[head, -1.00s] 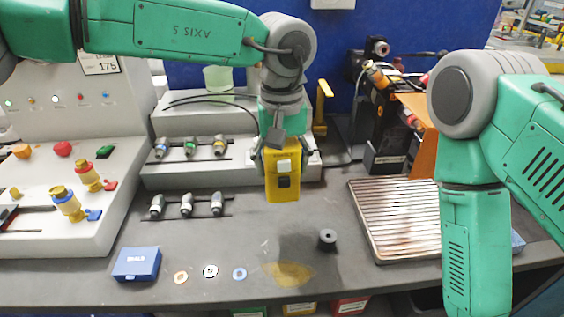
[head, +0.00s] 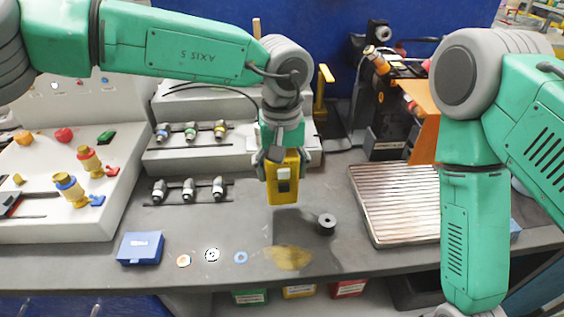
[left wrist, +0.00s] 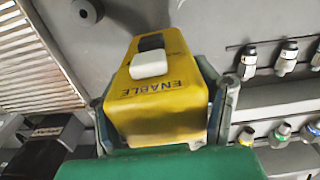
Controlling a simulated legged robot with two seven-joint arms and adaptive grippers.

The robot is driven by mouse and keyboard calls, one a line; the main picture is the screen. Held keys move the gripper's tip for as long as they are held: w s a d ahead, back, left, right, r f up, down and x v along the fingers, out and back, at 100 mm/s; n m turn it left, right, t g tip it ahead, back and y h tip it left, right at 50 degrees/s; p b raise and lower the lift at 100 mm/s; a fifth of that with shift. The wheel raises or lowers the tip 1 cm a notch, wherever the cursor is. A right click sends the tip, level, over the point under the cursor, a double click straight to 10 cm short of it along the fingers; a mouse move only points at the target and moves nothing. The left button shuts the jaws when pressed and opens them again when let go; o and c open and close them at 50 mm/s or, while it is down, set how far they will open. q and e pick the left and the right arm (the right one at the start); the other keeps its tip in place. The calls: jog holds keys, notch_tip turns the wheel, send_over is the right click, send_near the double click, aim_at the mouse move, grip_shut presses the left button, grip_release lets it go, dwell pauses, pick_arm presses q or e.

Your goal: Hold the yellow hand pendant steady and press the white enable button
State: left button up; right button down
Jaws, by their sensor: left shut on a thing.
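My left gripper (head: 283,160) is shut on the yellow hand pendant (head: 283,195) and holds it above the grey bench. In the left wrist view, the pendant (left wrist: 158,100) sits between the fingers with its ENABLE label showing. The raised white enable button (left wrist: 149,64) is on its face, with a black button (left wrist: 151,41) beyond it. Nothing touches the white button.
A black spool (head: 326,223) stands just right of the pendant. A ribbed metal tray (head: 395,205) lies further right. A blue box (head: 140,248) and several rings are at the front left. Connectors stand on racks behind. The bench front centre is mostly clear.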

aim_at(281, 187)
pick_arm(q)
jog(key=shift+f, duration=2.1)
jog(key=o, duration=0.7)
jog(key=c, duration=0.9)
jog(key=shift+c, duration=0.2)
